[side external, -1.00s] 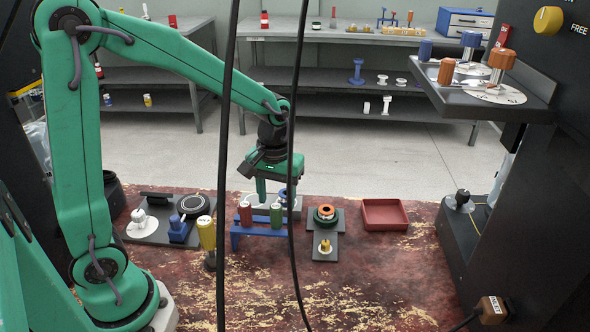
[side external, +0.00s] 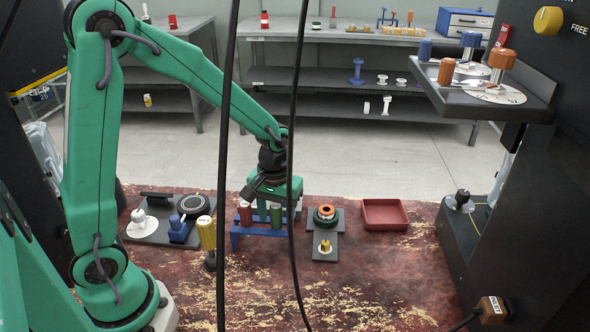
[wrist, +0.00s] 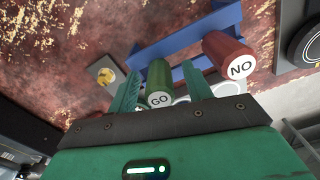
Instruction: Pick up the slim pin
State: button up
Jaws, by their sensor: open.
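My gripper (side external: 270,204) is low behind the blue rack in the side view, with its fingers partly hidden by the rack and what stands in it. In the wrist view my gripper (wrist: 161,75) is open, its two green fingers spread. A green cylinder marked GO (wrist: 159,82) shows between the fingers; I cannot tell whether they touch it. A red cylinder marked NO (wrist: 227,50) stands to the right. Both stand at the blue rack (side external: 258,231). White round parts (wrist: 182,98) show partly behind the green cylinder. I cannot tell which piece is the slim pin.
A dark plate (side external: 325,247) with a yellow knob and an orange-ringed part lies right of the rack. A red tray (side external: 384,214) is farther right. A yellow-handled tool (side external: 207,235) stands left. Black cables hang in front.

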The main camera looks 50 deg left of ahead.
aim_at(277, 207)
dwell(0.3)
jog(key=c, duration=1)
jog(key=shift+r, duration=0.1)
jog(key=shift+r, duration=0.65)
jog(key=r, duration=0.3)
jog(key=shift+s+d+r, duration=0.1)
jog(key=shift+d, duration=0.15)
jog(key=s+d+r, duration=0.2)
jog(key=d, duration=0.1)
jog(key=s+d+r, duration=0.2)
jog(key=d, duration=0.1)
jog(key=s+d+r, duration=0.2)
jog(key=d, duration=0.1)
jog(key=shift+d+r, duration=0.2)
jog(key=shift+w, duration=0.1)
